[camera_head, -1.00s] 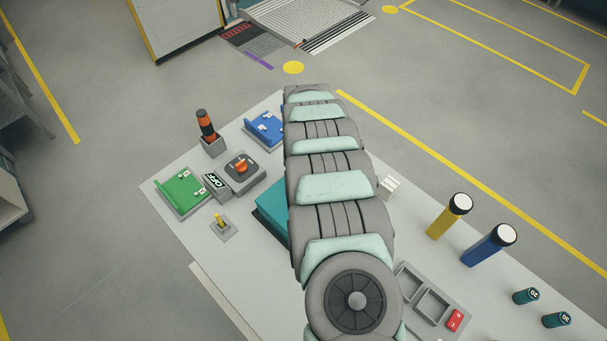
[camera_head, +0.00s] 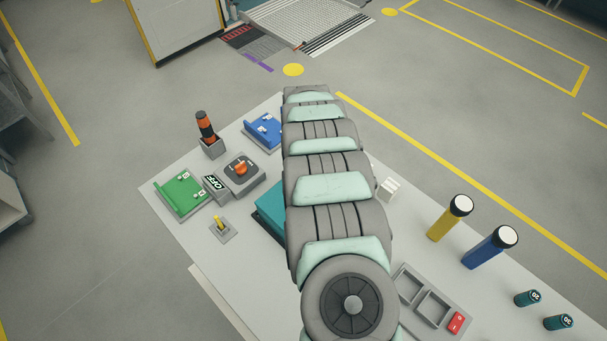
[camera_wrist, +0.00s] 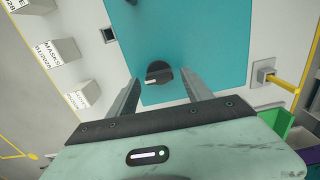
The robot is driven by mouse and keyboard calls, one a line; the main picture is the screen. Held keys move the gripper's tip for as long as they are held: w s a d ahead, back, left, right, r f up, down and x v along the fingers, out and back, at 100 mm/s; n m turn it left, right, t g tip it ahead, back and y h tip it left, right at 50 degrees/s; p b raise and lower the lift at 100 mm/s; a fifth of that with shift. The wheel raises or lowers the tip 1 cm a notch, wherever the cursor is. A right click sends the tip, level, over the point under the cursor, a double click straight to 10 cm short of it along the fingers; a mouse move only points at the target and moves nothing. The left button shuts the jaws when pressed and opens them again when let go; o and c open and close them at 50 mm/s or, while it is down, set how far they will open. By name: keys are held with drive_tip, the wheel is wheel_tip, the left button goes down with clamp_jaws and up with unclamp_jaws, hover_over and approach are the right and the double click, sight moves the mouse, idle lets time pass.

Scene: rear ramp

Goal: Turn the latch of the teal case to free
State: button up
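The teal case (camera_head: 270,208) lies on the grey-white table, partly hidden behind my arm in the head view. In the wrist view the teal case (camera_wrist: 215,30) fills the upper middle. Its latch (camera_wrist: 159,73) is a round black knob with a raised grip and a white mark pointing left. My gripper (camera_wrist: 161,77) is open, with one finger on each side of the latch in the picture. I see a gap between each finger and the knob; I cannot tell how high the fingertips are above it. The head view hides the latch and my gripper.
A small yellow lever (camera_head: 221,226), a green holder (camera_head: 182,192) and an orange rotary switch (camera_head: 241,168) stand left of the case. White labelled boxes (camera_wrist: 58,52) stand on its other side. A grey tray (camera_head: 424,300) and yellow and blue bottles (camera_head: 488,246) are on the right.

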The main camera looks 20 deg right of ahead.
idle(0.3)
drive_tip(key=shift+r, duration=0.95)
wheel_tip(320, 180, up, 9)
drive_tip(key=p, duration=0.3)
